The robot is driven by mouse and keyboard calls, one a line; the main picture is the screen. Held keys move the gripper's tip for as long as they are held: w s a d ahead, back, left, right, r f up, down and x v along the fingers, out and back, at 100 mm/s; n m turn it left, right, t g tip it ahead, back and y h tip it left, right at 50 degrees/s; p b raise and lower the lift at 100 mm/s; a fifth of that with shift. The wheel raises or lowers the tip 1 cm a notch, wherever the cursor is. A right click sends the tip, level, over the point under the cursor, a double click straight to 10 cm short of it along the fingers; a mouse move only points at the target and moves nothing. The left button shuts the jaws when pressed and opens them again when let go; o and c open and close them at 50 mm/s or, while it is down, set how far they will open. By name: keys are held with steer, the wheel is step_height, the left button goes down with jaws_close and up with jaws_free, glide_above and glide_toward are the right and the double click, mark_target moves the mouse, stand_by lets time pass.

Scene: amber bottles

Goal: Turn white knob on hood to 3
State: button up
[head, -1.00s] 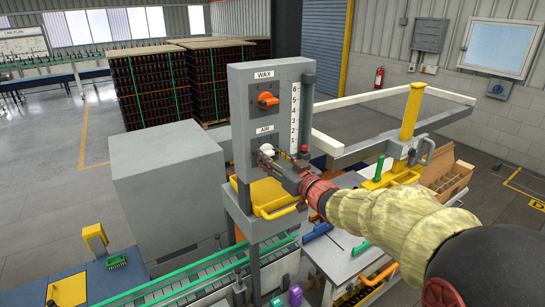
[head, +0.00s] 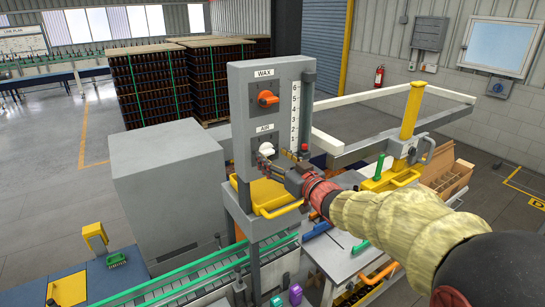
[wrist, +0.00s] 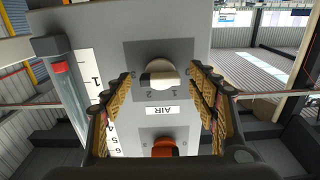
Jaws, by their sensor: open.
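The white knob (head: 266,143) sits under the AIR label on the grey upright panel (head: 240,120) in the head view. In the wrist view, which shows the panel upside down, the white knob (wrist: 160,76) lies between my two fingers. My gripper (head: 264,162) is open in front of the panel, just below the knob in the head view. In the wrist view my gripper (wrist: 162,84) has a gap on each side of the knob.
An orange knob (head: 267,99) under the WAX label is above the white one. A numbered gauge tube (head: 307,100) runs along the panel's right edge. A yellow tray (head: 272,201) is below. A large grey box (head: 165,185) stands to the left.

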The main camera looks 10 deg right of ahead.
steer(key=v, duration=1.1)
